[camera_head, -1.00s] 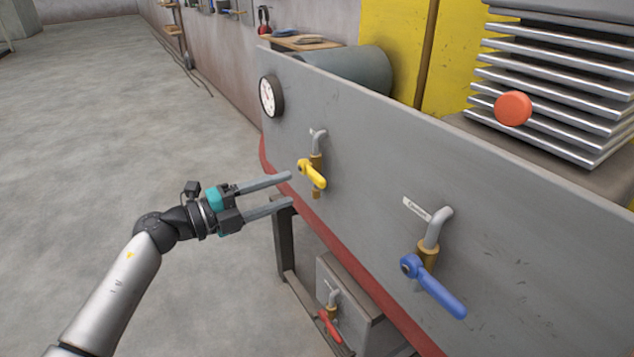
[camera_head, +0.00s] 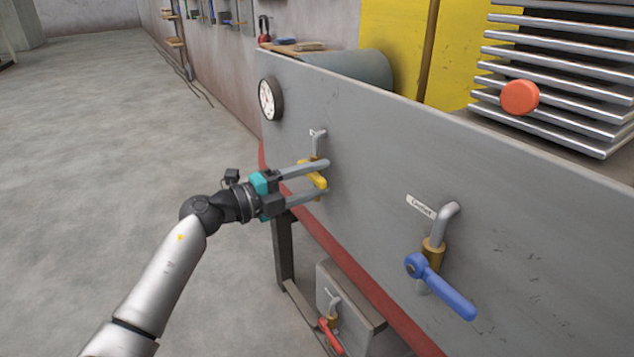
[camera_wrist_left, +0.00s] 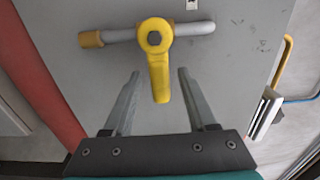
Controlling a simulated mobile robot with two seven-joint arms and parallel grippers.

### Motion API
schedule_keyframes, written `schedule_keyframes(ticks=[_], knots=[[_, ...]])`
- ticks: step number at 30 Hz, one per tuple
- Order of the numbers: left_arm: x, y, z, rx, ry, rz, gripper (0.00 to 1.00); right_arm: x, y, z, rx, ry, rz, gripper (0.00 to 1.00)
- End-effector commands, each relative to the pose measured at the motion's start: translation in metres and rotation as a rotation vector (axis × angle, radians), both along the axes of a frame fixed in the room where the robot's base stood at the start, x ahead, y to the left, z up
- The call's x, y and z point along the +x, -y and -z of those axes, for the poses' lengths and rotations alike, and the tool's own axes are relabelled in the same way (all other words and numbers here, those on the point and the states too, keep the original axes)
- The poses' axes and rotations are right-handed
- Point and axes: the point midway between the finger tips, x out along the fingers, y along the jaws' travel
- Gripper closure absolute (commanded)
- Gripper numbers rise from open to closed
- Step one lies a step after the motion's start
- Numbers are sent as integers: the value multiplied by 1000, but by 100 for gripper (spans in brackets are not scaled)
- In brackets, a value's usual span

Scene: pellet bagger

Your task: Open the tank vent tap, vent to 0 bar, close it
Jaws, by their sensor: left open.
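A yellow-handled tap (camera_head: 318,181) with a short bent pipe is on the grey panel. The wrist view shows its yellow lever (camera_wrist_left: 158,75) at right angles to its pipe. My left gripper (camera_head: 325,180) is open, one finger on each side of this lever, with a gap on both sides in the wrist view (camera_wrist_left: 159,76). A blue-handled tap (camera_head: 441,286) labelled "Coolant" is to the right, and a red-handled tap (camera_head: 331,336) is lower down. The yellow tap's label is too small to read. A round gauge (camera_head: 270,99) is at the panel's left end; its reading is illegible. My right gripper is not in view.
The grey panel (camera_head: 520,220) stands close in front of my left gripper. A red button (camera_head: 520,97) sits by metal slats at upper right. A grey cylinder (camera_head: 350,68) lies behind the panel. The floor (camera_head: 110,130) at left is clear.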

Motion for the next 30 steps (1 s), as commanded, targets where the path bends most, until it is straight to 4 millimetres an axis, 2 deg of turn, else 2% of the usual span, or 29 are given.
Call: schedule_keyframes(ticks=[14, 27, 29, 30], knots=[[3, 4, 0, 1, -1, 0, 44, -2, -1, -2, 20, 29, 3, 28], [3, 4, 0, 1, -1, 0, 93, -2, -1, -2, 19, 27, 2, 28], [3, 4, 0, 1, -1, 0, 100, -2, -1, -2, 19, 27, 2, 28], [2, 4, 0, 1, -1, 0, 100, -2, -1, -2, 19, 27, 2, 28]])
